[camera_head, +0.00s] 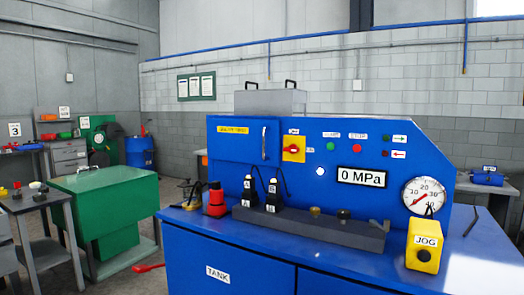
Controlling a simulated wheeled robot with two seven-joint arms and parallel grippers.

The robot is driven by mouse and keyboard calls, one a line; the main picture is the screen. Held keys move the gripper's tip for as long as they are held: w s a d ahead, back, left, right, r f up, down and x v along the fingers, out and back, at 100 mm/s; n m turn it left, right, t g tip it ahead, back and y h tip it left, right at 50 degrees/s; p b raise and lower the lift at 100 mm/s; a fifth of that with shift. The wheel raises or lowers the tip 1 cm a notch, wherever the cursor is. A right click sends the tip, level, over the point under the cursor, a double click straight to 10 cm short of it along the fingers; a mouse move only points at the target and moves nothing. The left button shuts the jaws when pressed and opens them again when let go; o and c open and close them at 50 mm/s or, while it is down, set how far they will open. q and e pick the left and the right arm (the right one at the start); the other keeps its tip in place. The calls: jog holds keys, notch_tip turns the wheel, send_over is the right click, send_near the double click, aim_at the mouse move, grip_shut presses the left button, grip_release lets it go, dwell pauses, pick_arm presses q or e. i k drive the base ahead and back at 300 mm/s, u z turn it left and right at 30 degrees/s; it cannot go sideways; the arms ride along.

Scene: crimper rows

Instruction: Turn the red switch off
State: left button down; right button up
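The red switch (293,149) is a small rotary knob on a yellow plate, mounted on the upright blue panel (230,170) of the machine in front of me. Its handle looks roughly level, but it is too small to read its marked position. A small white label sits above the plate. Neither of my grippers shows in the head view, and nothing touches the switch.
Right of the switch are small green and red round fittings, a "0 MPa" display (361,177) and a gauge (424,196). A yellow JOG box (425,245) stands on the blue bench. Black fittings (272,194) stand below the switch. A green cabinet (108,205) is at left.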

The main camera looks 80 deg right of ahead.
aim_at(291, 149)
jog(key=z, duration=0.55)
jog(key=i, duration=3)
jog(key=z, duration=2.9)
